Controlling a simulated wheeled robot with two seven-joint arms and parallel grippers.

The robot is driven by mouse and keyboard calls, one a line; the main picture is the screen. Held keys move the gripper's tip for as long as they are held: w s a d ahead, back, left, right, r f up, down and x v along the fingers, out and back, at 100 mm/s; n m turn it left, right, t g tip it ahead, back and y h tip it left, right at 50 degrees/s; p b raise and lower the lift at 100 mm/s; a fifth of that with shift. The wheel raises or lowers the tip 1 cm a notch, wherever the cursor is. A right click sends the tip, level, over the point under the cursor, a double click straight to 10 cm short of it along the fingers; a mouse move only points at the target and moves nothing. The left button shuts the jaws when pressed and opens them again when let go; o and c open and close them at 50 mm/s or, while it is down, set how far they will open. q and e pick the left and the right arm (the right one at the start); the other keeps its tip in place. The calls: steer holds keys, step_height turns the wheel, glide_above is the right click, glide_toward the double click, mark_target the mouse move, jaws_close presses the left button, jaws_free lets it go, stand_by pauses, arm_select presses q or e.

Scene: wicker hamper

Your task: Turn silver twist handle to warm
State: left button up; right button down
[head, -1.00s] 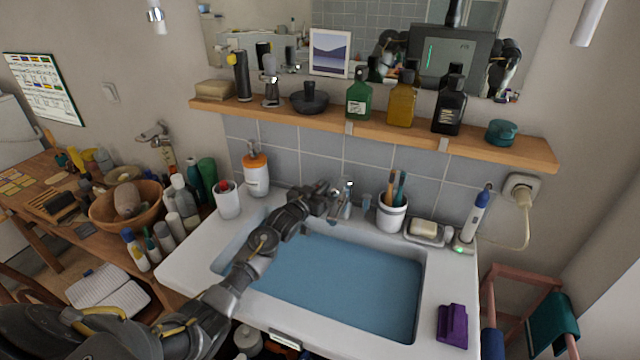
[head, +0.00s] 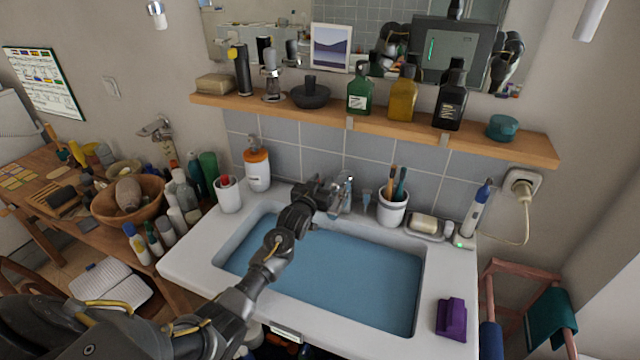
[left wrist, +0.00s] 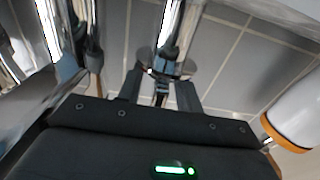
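The chrome tap (head: 347,193) stands at the back rim of the filled basin (head: 172,262), partly hidden behind my left gripper (head: 332,190). A small pale, blue-grey upright part (head: 367,197) shows just right of it; I cannot tell whether it belongs to the tap. In the left wrist view, the left gripper's fingers (left wrist: 160,92) are apart, either side of a silver fitting (left wrist: 171,45) with a round base. A gap shows beside the right finger; firm contact is not visible. Which part is the twist handle is unclear. My right gripper is not directly in view.
A white cup with brushes (head: 391,211) stands close right of the tap. A soap dish (head: 425,228) is farther right. A white cup (head: 229,196) and an orange-topped dispenser (head: 257,172) stand left. A wooden shelf (head: 375,126) with bottles overhangs the back.

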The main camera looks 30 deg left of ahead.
arm_select(q)
steer(key=s+d+b, duration=0.1)
steer(key=s, duration=0.9)
steer(key=shift+s, duration=0.4)
